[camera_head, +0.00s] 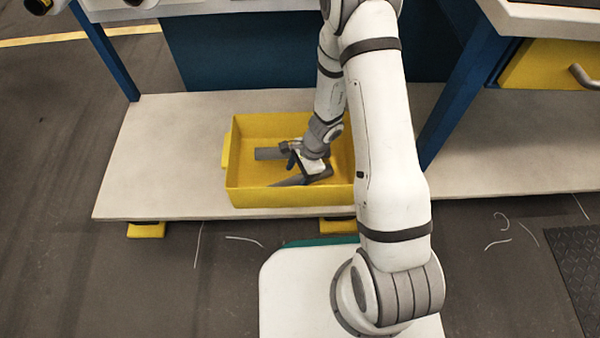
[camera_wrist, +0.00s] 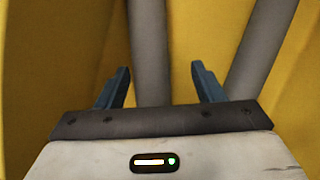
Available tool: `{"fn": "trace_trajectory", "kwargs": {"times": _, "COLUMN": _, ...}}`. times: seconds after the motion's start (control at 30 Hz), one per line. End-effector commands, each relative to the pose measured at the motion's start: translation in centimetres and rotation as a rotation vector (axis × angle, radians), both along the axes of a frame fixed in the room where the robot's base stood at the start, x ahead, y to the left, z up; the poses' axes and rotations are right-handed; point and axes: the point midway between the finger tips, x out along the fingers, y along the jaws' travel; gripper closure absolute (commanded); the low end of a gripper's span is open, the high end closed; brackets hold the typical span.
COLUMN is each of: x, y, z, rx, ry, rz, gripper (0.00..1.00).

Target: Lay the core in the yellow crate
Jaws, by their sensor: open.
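The yellow crate (camera_head: 240,190) stands on the pale low shelf, its open top facing up. Two grey tube-like cores lie inside it: one core (camera_head: 268,154) towards the back left, another core (camera_head: 288,182) near the front wall, partly hidden by my gripper. My gripper (camera_head: 292,160) is down inside the crate. In the wrist view my gripper (camera_wrist: 162,84) has its two blue fingers apart. One grey core (camera_wrist: 149,45) lies between the finger lines, with gaps on both sides. The other core (camera_wrist: 262,45) slants away outside the right finger. I cannot tell which core is which across views.
The pale shelf (camera_head: 150,160) is bare left of the crate. A blue post (camera_head: 105,50) stands at left and another blue post (camera_head: 462,90) at right. A yellow drawer (camera_head: 550,62) with a grey handle is at upper right. My arm hides the crate's right side.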

Motion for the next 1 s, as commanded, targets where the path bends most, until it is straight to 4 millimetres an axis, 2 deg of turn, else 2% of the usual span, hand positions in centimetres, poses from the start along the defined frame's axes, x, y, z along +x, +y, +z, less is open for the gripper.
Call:
{"fn": "trace_trajectory", "kwargs": {"times": 0.27, "x": 0.1, "y": -0.7, "z": 2.4, "rx": 0.0, "ry": -0.001, "rz": 0.002, "gripper": 0.38}}
{"fn": "trace_trajectory", "kwargs": {"times": 0.6, "x": 0.3, "y": -2.3, "z": 6.6, "rx": 0.0, "ry": 0.0, "rz": 0.001, "gripper": 0.38}}
{"fn": "trace_trajectory", "kwargs": {"times": 0.77, "x": 0.3, "y": -2.7, "z": 7.3, "rx": 0.0, "ry": 0.0, "rz": 0.002, "gripper": 0.38}}
{"fn": "trace_trajectory", "kwargs": {"times": 1.0, "x": 0.3, "y": -2.7, "z": 7.3, "rx": 0.0, "ry": 0.0, "rz": 0.003, "gripper": 0.38}}
